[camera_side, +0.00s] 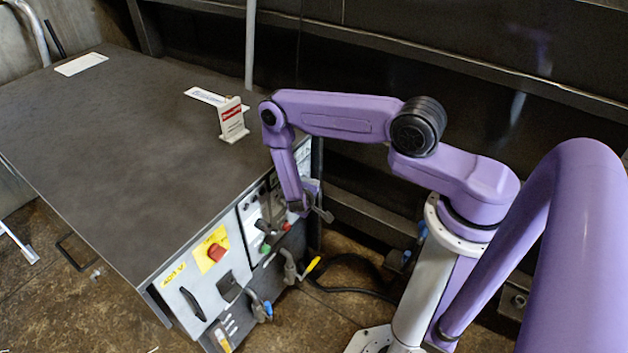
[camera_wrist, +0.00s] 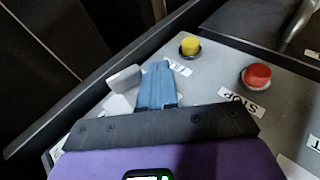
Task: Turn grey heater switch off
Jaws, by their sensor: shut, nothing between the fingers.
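A grey switch handle (camera_wrist: 124,78) sits on the grey panel in the wrist view, just left of my fingers; I take it to be the heater switch. My gripper (camera_wrist: 158,72) is shut and empty, its blue-grey fingers together close beside the handle. I cannot tell whether they touch. In the side view my gripper (camera_side: 312,206) is at the right end of the machine's front panel (camera_side: 180,300). The switch is not clear there, as my wrist covers that part of the panel.
The wrist view shows a yellow button (camera_wrist: 190,45) and a red STOP button (camera_wrist: 256,76) right of my fingers. In the side view a red knob (camera_side: 216,252), a yellow-tipped lever (camera_side: 314,264) and a blue valve handle (camera_side: 267,309) stick out from the panel.

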